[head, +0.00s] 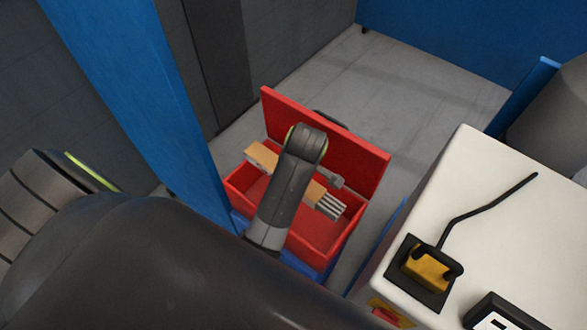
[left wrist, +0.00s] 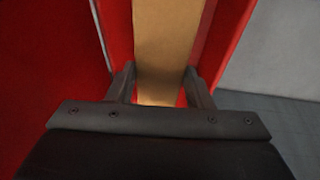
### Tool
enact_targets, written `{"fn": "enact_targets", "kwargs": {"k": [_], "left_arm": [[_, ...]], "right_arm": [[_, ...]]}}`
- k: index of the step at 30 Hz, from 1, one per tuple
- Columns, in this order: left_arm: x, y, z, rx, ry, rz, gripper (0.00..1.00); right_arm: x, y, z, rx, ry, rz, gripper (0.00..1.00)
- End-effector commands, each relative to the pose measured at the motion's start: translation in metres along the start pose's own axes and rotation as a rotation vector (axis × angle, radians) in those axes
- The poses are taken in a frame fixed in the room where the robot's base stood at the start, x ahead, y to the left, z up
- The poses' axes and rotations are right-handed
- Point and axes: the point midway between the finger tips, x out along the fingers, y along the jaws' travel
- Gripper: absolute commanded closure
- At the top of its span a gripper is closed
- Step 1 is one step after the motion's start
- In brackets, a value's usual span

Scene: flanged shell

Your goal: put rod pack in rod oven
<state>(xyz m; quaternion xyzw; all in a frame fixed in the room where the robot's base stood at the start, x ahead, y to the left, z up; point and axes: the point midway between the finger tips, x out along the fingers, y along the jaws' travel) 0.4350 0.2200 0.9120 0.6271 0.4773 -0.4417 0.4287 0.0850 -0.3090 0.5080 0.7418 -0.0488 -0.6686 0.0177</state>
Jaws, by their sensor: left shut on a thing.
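The rod pack (head: 262,157) is a long tan carton with several grey rods showing at its right end. It lies slantwise over the opening of the red box (head: 236,183), which I take as the rod oven; its red lid (head: 362,160) stands open at the back. My left gripper (left wrist: 160,88) is shut on the pack, with one finger on each side of the tan carton in the left wrist view (left wrist: 168,40). In the head view my left arm hides the pack's middle and most of the gripper. I cannot tell whether the pack touches the oven. My right gripper is not in view.
A blue post (head: 150,90) stands close to the left of the oven. A white cabinet (head: 500,215) at the right bears a black holder (head: 424,290) with a yellow part and a black cable. Grey floor (head: 420,90) lies clear behind the lid.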

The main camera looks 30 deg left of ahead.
Motion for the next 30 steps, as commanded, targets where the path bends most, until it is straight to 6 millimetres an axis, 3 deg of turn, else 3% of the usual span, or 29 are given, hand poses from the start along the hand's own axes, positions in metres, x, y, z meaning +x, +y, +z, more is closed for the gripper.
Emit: {"fn": "enact_targets", "kwargs": {"k": [5, 18, 30], "left_arm": [[0.016, 0.0, 0.003, -0.02, 0.004, -0.005, 1.0], [0.108, -0.011, 0.026, -0.018, 0.004, -0.005, 1.0], [0.14, -0.015, 0.035, -0.019, 0.003, -0.001, 1.0]], "right_arm": [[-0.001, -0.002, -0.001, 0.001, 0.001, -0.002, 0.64], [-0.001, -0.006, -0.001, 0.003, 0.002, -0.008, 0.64], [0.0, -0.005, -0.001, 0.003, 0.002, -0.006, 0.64]]}}
